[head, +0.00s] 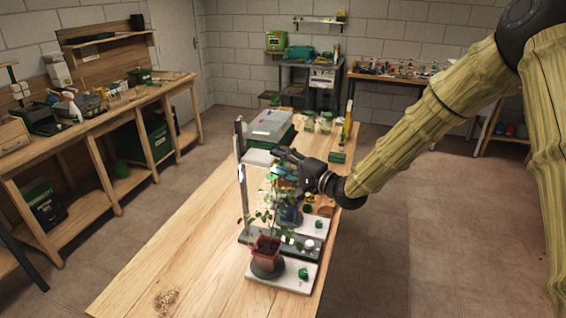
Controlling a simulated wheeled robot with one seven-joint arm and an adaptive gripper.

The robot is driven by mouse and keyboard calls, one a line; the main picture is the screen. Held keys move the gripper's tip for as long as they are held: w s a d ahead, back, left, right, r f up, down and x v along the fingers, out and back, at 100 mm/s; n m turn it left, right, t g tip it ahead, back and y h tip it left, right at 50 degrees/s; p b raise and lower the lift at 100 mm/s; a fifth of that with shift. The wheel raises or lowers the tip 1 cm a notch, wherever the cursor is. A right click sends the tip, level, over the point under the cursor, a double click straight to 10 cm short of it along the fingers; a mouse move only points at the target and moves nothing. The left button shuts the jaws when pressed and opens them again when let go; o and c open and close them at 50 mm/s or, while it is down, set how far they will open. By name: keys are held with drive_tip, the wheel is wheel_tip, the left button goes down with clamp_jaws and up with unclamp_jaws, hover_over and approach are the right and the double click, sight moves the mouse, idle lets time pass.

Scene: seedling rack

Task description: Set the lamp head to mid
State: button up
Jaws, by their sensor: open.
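The lamp stand has an upright silver post (244,195) with a dark top. A pale, flat lamp head (258,157) juts to the right from the post, on its upper part. My gripper (283,156) reaches in from the right at about the lamp head's height, beside its right end. Its dark fingers are open, and nothing shows held in them. I cannot tell whether a finger touches the lamp head. The stand's dark base (262,241) lies on the bench, partly hidden by the plant in front. No level marks on the post are readable.
A leafy plant in a reddish pot (266,251) stands on a white tray (293,284) in front of the post. A second pot (291,215) stands behind it. A lidded green box (270,128) is farther back on the wooden bench (190,255). The bench's near left is mostly clear.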

drive_tip(key=v, duration=1.2)
idle(0.3)
